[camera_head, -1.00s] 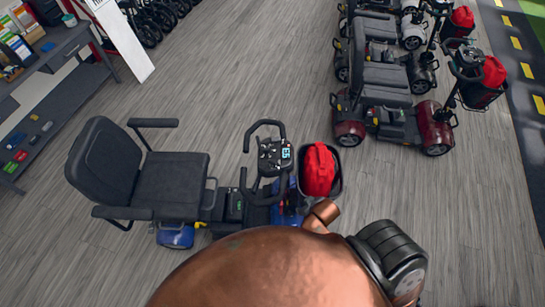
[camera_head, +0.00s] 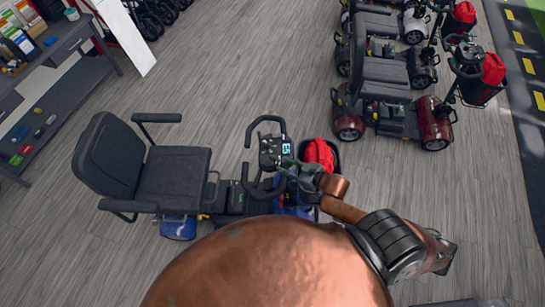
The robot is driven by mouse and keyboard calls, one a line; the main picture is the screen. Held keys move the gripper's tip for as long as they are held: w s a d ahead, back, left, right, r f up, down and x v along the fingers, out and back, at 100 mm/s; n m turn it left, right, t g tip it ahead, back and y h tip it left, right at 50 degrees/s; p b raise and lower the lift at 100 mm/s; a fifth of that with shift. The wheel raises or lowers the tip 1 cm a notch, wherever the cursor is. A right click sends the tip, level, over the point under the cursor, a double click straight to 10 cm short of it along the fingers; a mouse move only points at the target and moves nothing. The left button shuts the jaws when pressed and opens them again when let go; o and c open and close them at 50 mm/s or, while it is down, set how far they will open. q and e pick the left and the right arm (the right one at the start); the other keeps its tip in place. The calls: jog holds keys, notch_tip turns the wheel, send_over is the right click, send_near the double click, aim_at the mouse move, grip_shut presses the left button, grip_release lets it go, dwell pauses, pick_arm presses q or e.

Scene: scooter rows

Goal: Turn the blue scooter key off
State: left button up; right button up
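The blue scooter (camera_head: 180,227) stands in the front middle, with a black seat on its left and blue body panels. Its control console (camera_head: 270,151) with a small lit display sits on the tiller, between black loop handlebars (camera_head: 250,130). I cannot make out the key; it is too small or hidden. My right gripper (camera_head: 296,170) is at the right edge of the console, over the handlebar area. It is small and dark, and I cannot tell whether its fingers are apart or touching the console. My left gripper is not in view.
A red bag (camera_head: 319,153) sits in the scooter's front basket, close to my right gripper. A dark red scooter (camera_head: 434,115) heads a row at the upper right. A grey workbench (camera_head: 60,85) is at the left. The floor between is clear.

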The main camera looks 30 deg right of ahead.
aim_at(276, 158)
jog(key=shift+w+d+r+n+t+y, duration=0.3)
jog(key=shift+w+d+r+n+y, duration=0.2)
jog(key=shift+y, duration=0.4)
jog(key=shift+w, duration=0.1)
jog(key=p+x, duration=0.1)
jog(key=x, duration=0.6)
jog(key=shift+a+f, duration=0.1)
jog(key=shift+a, duration=0.1)
jog(key=shift+c, duration=0.4)
grip_shut()
